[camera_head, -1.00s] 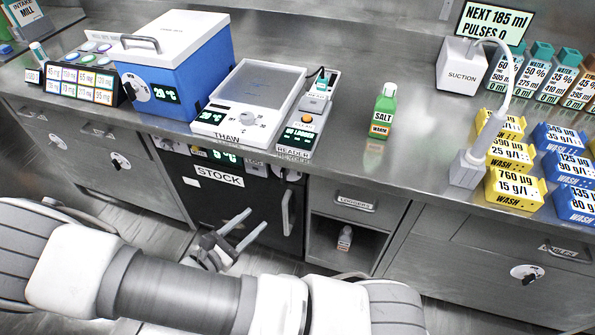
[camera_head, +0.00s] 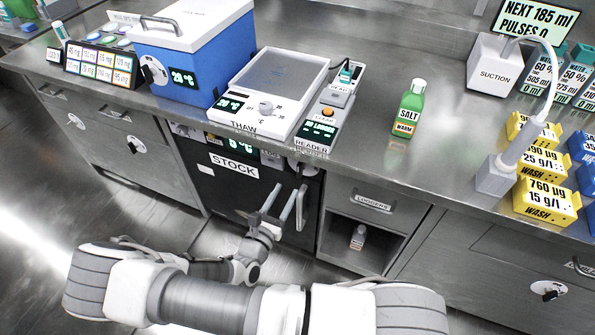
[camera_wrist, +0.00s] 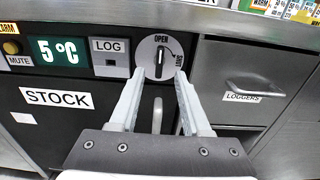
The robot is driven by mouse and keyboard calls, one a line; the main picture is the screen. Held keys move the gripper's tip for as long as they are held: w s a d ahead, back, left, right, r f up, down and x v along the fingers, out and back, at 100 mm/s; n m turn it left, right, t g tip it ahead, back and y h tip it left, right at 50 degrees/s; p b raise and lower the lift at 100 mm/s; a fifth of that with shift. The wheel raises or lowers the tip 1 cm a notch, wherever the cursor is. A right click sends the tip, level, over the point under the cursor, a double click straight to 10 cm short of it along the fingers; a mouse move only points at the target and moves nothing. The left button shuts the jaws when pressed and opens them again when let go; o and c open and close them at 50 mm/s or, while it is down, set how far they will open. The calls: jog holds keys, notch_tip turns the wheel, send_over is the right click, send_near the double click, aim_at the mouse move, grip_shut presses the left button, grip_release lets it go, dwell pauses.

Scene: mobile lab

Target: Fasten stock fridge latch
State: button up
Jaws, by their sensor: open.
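The stock fridge (camera_head: 225,190) is a dark door under the counter, labelled STOCK, and it looks shut. Its latch (camera_wrist: 160,58) is a round plate with a dark knob, marked OPEN at the top and SHUT at the right. The knob stands upright, in line with OPEN. My gripper (camera_wrist: 160,76) is open and empty, its fingertips just below the latch in the wrist picture, apparently short of touching it. In the head view my gripper (camera_head: 285,190) is in front of the door's upper right. The fridge's vertical handle (camera_wrist: 157,115) shows between the fingers.
A 5 °C display (camera_wrist: 58,50) and a LOG port (camera_wrist: 110,52) sit left of the latch. A LOGGERS drawer (camera_head: 372,203) is to the right, above an open cubby holding a small bottle (camera_head: 358,238). The counter edge overhangs above.

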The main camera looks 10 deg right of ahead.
aim_at(298, 169)
jog(key=x, duration=0.9)
jog(key=shift+d+b, duration=0.1)
jog(key=shift+b, duration=0.3)
grip_shut()
